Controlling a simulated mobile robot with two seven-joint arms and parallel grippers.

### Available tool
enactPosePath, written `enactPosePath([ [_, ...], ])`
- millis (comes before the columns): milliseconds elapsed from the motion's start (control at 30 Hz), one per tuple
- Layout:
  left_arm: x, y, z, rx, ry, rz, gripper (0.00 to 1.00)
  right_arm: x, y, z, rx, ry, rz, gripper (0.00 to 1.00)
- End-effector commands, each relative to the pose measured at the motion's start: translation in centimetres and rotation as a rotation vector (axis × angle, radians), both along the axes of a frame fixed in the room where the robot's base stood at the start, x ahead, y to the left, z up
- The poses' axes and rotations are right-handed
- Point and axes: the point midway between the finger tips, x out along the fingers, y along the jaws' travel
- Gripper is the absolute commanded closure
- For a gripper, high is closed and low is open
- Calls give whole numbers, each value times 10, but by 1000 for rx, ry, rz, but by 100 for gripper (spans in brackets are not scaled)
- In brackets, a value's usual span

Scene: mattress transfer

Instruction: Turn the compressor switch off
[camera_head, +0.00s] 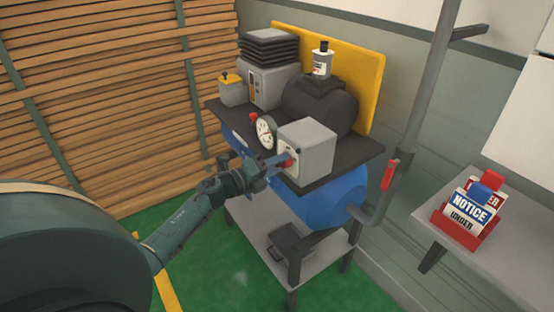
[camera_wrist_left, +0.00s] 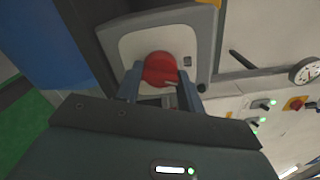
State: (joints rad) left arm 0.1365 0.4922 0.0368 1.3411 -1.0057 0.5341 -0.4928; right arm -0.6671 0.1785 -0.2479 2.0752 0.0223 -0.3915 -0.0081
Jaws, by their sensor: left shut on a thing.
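The compressor has a blue tank (camera_head: 327,200) under a black top plate, with a light grey switch box (camera_head: 312,148) at its front corner. The box's red rotary switch (camera_wrist_left: 160,69) sits on a pale face plate (camera_wrist_left: 135,46) in the left wrist view. My left gripper (camera_head: 279,163) reaches the front of the box in the head view. In the left wrist view its two fingers (camera_wrist_left: 165,88) stand on either side of the red switch and are shut on it. The fingers hide part of the switch in the head view. My right gripper is not in view.
A pressure gauge (camera_head: 265,131) stands just left of the switch box. A red-handled pipe valve (camera_head: 390,175) is to the right. A grey side table (camera_head: 430,217) holds a red tray of notice signs (camera_head: 468,210). Stacked timber (camera_head: 110,90) fills the left; green floor lies below.

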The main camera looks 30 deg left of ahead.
Motion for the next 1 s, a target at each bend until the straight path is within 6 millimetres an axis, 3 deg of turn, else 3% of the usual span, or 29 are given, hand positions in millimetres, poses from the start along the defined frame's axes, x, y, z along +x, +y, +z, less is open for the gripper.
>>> enactPosePath([
  [433,0,0,1,-294,122,1,85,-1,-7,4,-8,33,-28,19],
  [1000,0,0,0,-383,159,1,85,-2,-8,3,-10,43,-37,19],
])
